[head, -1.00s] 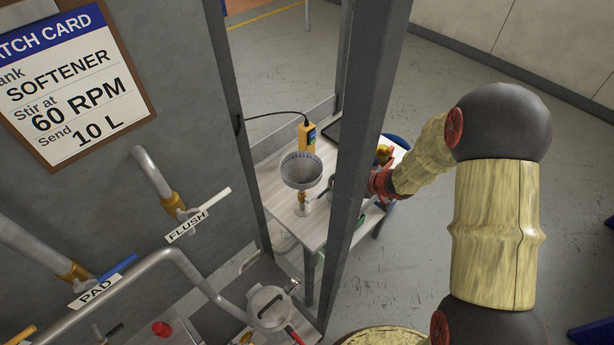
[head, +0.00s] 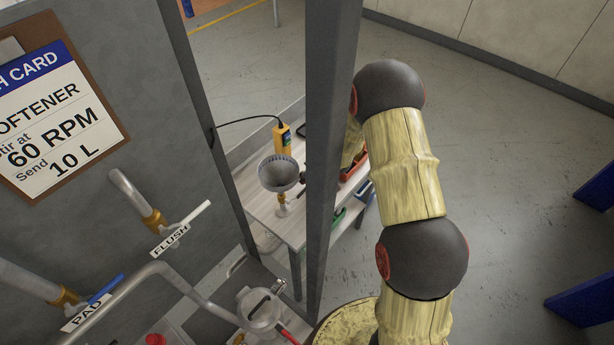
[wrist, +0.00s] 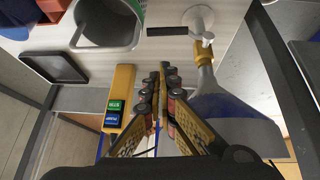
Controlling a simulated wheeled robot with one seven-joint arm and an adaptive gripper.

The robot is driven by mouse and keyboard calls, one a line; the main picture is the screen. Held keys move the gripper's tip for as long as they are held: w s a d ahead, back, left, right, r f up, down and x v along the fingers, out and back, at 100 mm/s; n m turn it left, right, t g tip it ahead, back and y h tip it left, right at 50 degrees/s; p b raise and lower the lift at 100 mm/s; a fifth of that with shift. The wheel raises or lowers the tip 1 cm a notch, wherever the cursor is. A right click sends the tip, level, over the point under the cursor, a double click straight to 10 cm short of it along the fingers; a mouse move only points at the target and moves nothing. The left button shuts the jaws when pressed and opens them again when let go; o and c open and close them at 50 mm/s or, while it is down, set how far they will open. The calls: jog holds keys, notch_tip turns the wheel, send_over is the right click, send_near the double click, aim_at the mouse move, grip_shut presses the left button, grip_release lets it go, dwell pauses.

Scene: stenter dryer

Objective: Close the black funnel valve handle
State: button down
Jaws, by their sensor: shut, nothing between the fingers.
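The grey funnel (head: 278,173) stands upright on the table, with its brass-coloured valve (head: 282,198) below the cone. In the wrist view the funnel (wrist: 228,115) appears upside down at the right, with the pale valve body (wrist: 204,48) above it. The black handle (wrist: 167,31) sticks out sideways to the left of the valve. It also shows as a small dark bar in the head view (head: 300,193). My gripper (wrist: 162,72) is shut and empty, beside the funnel and apart from the handle. In the head view the frame post mostly hides my gripper.
A grey frame post (head: 327,150) stands between the head camera and my forearm. A yellow handheld unit (head: 282,138) is behind the funnel, also close by my gripper in the wrist view (wrist: 118,98).

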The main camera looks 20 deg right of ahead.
aim_at(304, 190)
jog(key=shift+d+f+b, duration=0.15)
jog(key=shift+f, duration=0.95)
jog(key=shift+d+f+b, duration=0.1)
jog(key=shift+f+b, duration=0.05)
jog(key=shift+f, duration=0.95)
jog(key=shift+s, duration=0.1)
jog(key=shift+d+f, duration=0.3)
jog(key=shift+f, duration=0.5)
jog(key=shift+r, duration=0.1)
